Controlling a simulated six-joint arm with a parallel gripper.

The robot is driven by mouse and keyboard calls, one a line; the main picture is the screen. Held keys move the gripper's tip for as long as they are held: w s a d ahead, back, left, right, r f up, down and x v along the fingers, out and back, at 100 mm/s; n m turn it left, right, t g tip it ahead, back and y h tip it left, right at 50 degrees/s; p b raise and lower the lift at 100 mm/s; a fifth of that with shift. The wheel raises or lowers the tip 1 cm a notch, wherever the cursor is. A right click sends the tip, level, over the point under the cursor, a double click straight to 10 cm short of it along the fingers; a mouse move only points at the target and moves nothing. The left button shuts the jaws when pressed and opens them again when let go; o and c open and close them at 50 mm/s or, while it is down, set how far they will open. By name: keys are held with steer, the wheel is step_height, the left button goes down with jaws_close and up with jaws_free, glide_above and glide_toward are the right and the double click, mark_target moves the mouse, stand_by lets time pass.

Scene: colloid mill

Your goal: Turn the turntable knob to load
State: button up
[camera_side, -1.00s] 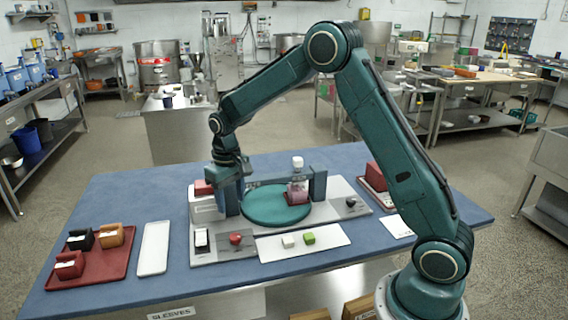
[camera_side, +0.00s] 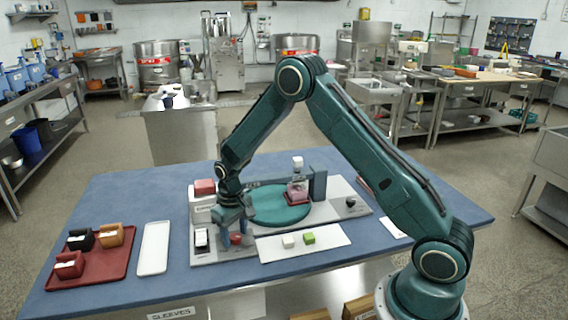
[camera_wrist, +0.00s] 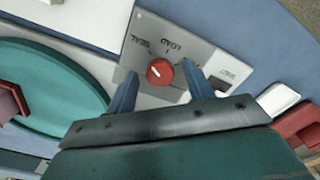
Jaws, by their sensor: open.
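The red turntable knob (camera_wrist: 160,72) sits on a grey panel (camera_wrist: 185,55) with printed labels, "SEAL" to the upper left and "LOAD" above it. A pale pointer mark on the knob seems to lean toward the SEAL side. My gripper (camera_wrist: 163,78) is open, with one finger on each side of the knob and a gap visible to each.
A white box with a red top (camera_side: 203,200) stands behind. A white plate (camera_side: 325,240) with white and green blocks lies right.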

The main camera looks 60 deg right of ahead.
steer(key=c, duration=1)
steer(key=shift+o, duration=0.2)
steer(key=shift+m, duration=0.3)
steer(key=m, duration=1.1)
steer(key=o, duration=1)
steer(key=shift+c, duration=0.2)
